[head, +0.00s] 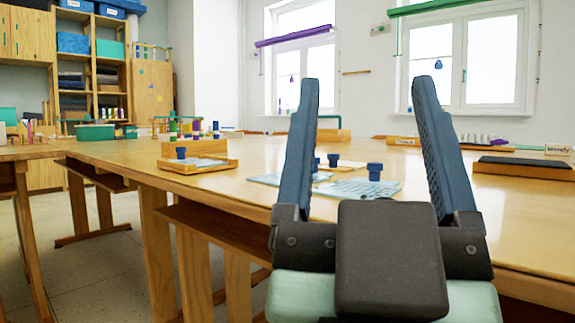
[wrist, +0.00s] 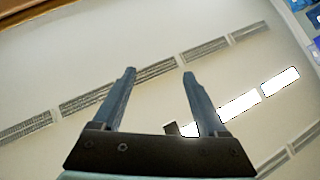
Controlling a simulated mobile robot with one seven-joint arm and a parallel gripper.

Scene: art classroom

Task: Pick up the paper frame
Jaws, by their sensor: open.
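My gripper (head: 366,100) is open and empty, its two blue fingers raised in front of the wooden table. The wrist view also shows the open fingers (wrist: 160,75), with nothing between them. I cannot tell for sure which thing is the paper frame. A printed, paper-like sheet (head: 345,188) lies flat on the table behind my gripper, with a blue knobbed piece (head: 375,171) on it. Another such sheet (head: 270,180) lies to its left, partly hidden by the left finger. The wrist view shows no table objects.
The wooden table (head: 245,203) spans the view. A wooden tray (head: 197,164) with small pieces stands at left, and a dark-topped box (head: 525,168) at right. A green bin (head: 95,132) stands farther back. The wrist view shows a pale surface with bright panels (wrist: 240,107), apparently the ceiling.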

